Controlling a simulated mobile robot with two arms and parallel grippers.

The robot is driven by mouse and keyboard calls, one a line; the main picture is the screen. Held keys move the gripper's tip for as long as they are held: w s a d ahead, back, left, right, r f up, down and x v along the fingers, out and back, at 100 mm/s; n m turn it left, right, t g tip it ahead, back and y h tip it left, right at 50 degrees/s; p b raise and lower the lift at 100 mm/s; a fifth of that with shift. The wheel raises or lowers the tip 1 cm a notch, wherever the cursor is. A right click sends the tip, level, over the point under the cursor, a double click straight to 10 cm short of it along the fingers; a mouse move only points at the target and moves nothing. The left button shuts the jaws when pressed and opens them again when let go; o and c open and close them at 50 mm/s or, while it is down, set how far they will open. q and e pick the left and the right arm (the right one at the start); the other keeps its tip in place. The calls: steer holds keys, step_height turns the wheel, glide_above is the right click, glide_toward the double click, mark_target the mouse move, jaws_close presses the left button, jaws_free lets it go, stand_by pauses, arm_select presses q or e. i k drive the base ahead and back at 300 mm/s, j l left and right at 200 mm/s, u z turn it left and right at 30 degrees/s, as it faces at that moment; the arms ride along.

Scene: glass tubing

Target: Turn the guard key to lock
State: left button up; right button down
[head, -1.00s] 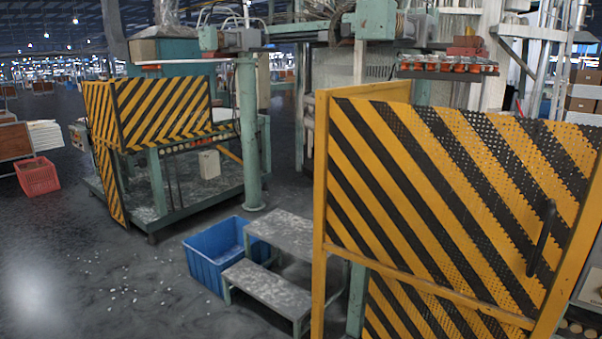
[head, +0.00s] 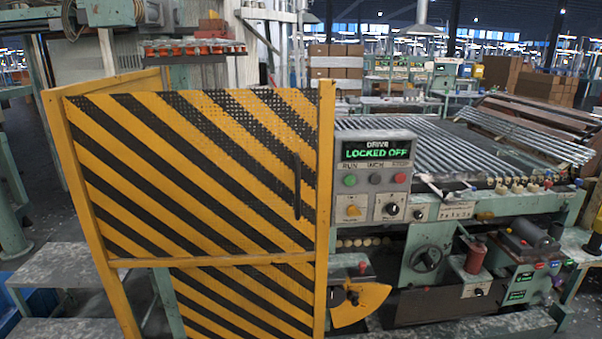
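The yellow and black striped guard door (head: 196,165) stands at left centre, with a black vertical handle (head: 297,185) near its right edge. Right of it a grey control panel (head: 374,160) has a display (head: 376,150) reading "DRIVE LOCKED OFF" in green. Below are a green button (head: 350,180), a dark button (head: 375,179) and a red button (head: 399,178). Under these sit a yellow switch (head: 353,211) and a black knob (head: 391,210). I cannot tell for sure which part is the guard key. Neither of my grippers is in view.
A yellow quarter-round plate (head: 362,303) with a dark knob sits low beside the door. A machine bed of glass tubes (head: 450,145) extends right, with a handwheel (head: 425,258) on its front. Grey steps (head: 70,262) and a blue crate (head: 8,305) stand at lower left.

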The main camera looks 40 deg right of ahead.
mark_target(352, 211)
steer(key=k+j+z, duration=0.1)
steer(key=z, duration=1.65)
steer(key=i+l+u, duration=0.1)
steer(key=l+u, duration=0.2)
steer(key=l, duration=0.35)
steer(key=k+l+u, duration=0.2)
steer(key=l, duration=0.35)
steer(key=i+l, duration=0.05)
